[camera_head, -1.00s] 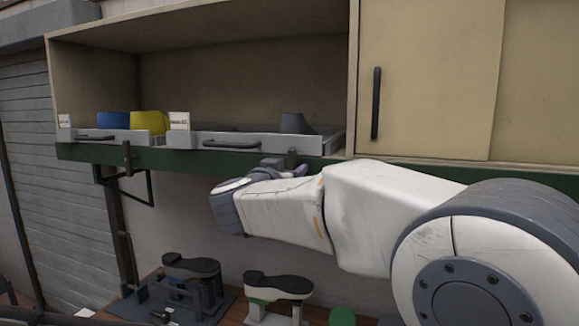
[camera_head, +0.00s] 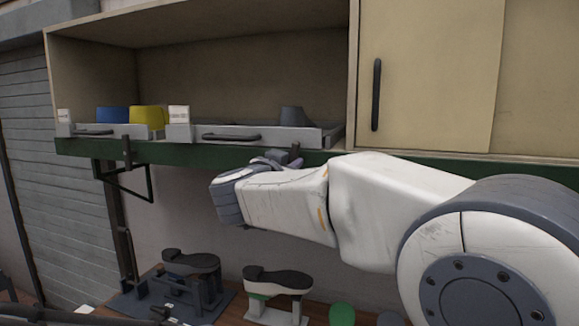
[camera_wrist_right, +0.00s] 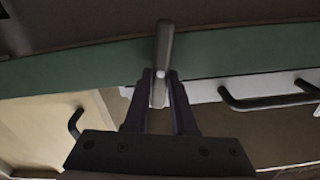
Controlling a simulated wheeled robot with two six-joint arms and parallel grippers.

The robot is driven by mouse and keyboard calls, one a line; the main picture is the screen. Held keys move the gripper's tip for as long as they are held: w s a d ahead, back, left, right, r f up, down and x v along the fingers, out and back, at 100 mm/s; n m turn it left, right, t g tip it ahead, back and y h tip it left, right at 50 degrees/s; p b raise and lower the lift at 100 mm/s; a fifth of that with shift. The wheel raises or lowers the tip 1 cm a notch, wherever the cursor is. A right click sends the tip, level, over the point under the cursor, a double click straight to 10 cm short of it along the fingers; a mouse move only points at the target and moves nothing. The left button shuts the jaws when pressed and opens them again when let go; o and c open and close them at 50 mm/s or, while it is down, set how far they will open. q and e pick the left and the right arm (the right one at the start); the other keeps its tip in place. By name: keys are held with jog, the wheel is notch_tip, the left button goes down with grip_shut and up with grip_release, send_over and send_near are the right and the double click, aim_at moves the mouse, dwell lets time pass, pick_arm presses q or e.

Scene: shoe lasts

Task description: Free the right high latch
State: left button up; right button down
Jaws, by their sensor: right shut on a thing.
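The right high latch (camera_wrist_right: 164,45) is a short grey bar with a light round pivot, set on the green rail (camera_wrist_right: 220,55) in the right wrist view. My right gripper (camera_wrist_right: 161,76) is shut on its near end, one dark finger on each side. In the head view this latch (camera_head: 296,151) shows as a small dark piece at the rail under the right drawer (camera_head: 270,137). My right gripper (camera_head: 277,160) is beside it, its fingers partly hidden by my own wrist. My left gripper is not in view.
The drawer handle (camera_head: 231,137) and the sliding door's handle (camera_head: 376,95) are near the latch. Another latch (camera_head: 127,152) and a dark bracket (camera_head: 130,182) are further left on the rail. Shoe-shaped forms (camera_head: 191,261) stand on the bench below.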

jog(key=shift+s+d+f+m+b, duration=0.1)
jog(key=shift+f+m+b, duration=0.1)
jog(key=shift+m+b, duration=1.85)
jog(key=shift+w+d+f+m+b, duration=0.15)
jog(key=shift+m+b, duration=0.85)
jog(key=shift+m, duration=2.1)
jog(key=shift+s+d+f+m+b, duration=0.15)
jog(key=shift+f+m+b, duration=0.1)
jog(key=shift+m+b, duration=1.8)
jog(key=shift+m+p, duration=0.45)
jog(key=shift+m, duration=0.25)
jog(key=c, duration=0.7)
grip_release()
jog(key=shift+c, duration=0.2)
jog(key=shift+s, duration=0.15)
jog(key=b+v, duration=0.3)
jog(key=v, duration=0.7)
jog(key=shift+b, duration=0.3)
